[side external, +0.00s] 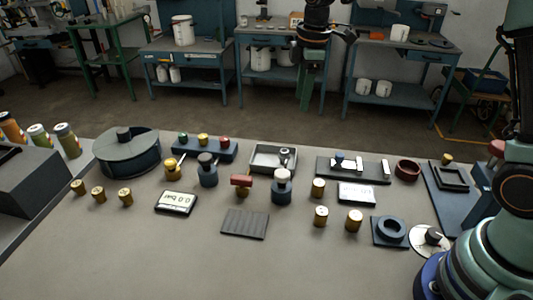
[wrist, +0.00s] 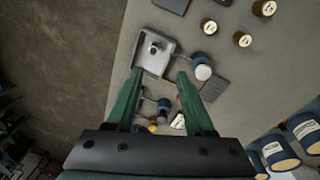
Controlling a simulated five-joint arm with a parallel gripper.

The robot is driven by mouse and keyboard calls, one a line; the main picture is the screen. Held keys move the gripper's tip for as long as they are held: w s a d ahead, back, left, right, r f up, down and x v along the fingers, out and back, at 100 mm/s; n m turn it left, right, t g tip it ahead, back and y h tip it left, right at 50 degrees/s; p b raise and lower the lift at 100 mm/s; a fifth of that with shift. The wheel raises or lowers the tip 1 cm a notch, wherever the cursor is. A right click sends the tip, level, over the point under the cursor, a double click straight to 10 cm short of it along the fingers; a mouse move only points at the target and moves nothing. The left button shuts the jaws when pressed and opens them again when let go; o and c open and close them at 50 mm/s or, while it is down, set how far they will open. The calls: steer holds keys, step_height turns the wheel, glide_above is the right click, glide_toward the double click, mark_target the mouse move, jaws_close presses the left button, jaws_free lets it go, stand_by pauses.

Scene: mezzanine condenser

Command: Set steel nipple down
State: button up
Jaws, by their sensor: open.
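A small grey metal piece, probably the steel nipple (side external: 284,152), is in the shallow grey tray (side external: 253,162) at the middle back of the table. It also shows inside the tray in the wrist view (wrist: 154,47); its exact shape is too small to tell. My gripper (side external: 304,106) hangs above and behind the tray in the side view. In the wrist view its two green fingers (wrist: 160,74) are spread apart with nothing held between them. The tray (wrist: 143,62) lies just past the fingertips.
A blue fitting with a white cap (side external: 282,190) stands in front of the tray, near a dark ribbed mat (side external: 245,223). A blue rack (side external: 205,153) is left of the tray and a dark block (side external: 352,174) is right. Several brass cylinders (side external: 318,188) stand around.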

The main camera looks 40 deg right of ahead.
steer(key=s+d+r+m+t, duration=0.1)
steer(key=s+r+m+t, duration=0.1)
steer(key=s+m, duration=0.4)
steer(key=s+d+r+m+t, duration=0.1)
steer(key=s+m, duration=0.5)
steer(key=s, duration=0.6)
steer(key=shift+s+r+t, duration=0.35)
steer(key=shift+r+t, duration=0.1)
steer(key=shift+t, duration=0.15)
